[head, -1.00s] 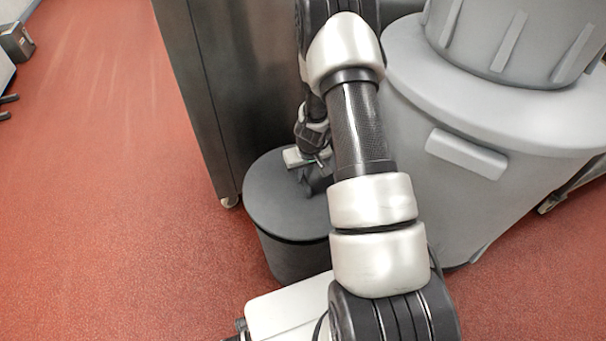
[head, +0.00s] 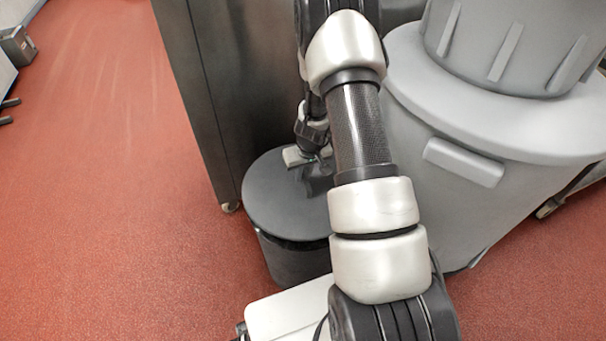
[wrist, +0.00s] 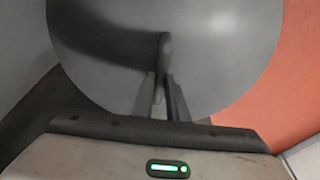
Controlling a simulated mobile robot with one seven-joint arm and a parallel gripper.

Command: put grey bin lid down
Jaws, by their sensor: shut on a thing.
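The grey bin lid (head: 275,210) is a flat dark-grey disc over the small dark bin (head: 290,262), beside the cabinet. A dark band shows under its front edge; I cannot tell whether it rests on the rim or is slightly above it. My gripper (head: 318,172) is over the lid, partly hidden behind my own arm in the head view. In the wrist view the lid (wrist: 225,65) fills the upper middle, and my gripper (wrist: 162,90) is shut on its upright handle (wrist: 164,48).
A large light-grey bin (head: 455,200) with a ribbed grey container (head: 500,45) on top stands close on the right. A dark metal cabinet (head: 225,100) on casters is right behind and left. Red floor (head: 110,220) is clear to the left.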

